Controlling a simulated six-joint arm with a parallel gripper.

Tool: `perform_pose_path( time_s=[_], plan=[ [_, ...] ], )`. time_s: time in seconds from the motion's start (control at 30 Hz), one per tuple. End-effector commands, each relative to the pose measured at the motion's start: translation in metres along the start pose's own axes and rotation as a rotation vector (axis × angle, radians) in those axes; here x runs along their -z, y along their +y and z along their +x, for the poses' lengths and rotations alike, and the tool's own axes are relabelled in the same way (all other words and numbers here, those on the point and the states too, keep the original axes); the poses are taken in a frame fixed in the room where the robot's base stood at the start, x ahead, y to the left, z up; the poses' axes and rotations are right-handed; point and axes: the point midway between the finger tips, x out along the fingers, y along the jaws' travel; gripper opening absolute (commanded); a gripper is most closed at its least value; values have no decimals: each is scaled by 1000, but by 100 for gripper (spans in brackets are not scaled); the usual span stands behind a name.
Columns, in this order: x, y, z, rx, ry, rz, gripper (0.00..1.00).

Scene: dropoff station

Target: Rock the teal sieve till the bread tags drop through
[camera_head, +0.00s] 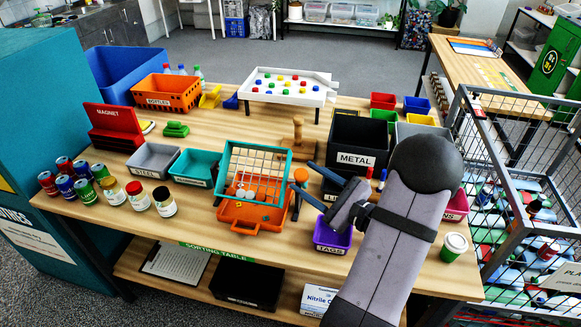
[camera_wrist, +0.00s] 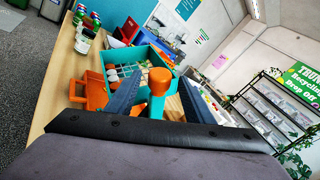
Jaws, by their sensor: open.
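The teal sieve (camera_head: 226,165) with a pale wire grid sits tilted over an orange tray (camera_head: 252,222) at the front middle of the table. Several small round pieces show low in its grid; I cannot make out bread tags. The sieve also shows in the wrist view (camera_wrist: 130,53). Its handle, a teal stem with an orange knob (camera_wrist: 159,76), stands between the two blue fingers of my gripper (camera_wrist: 160,90). The gripper (camera_head: 302,177) is open at the sieve's right side. I cannot tell whether a finger touches the handle.
A purple TAGS bin (camera_head: 332,240) stands just below my gripper, at the table's front. A black METAL bin (camera_head: 358,158) is close behind. Jars (camera_head: 164,202) and cans (camera_head: 84,190) stand at left.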

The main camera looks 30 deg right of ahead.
Motion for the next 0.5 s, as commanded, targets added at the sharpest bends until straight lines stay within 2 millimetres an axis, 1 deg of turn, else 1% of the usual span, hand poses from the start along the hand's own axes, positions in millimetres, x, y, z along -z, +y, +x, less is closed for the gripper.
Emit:
perform_pose_path(
  time_s=[0.3,0.5],
  plan=[
    [-3,0,40,-6,-2,1,48],
    [-2,0,60,-4,0,1,48]
  ],
)
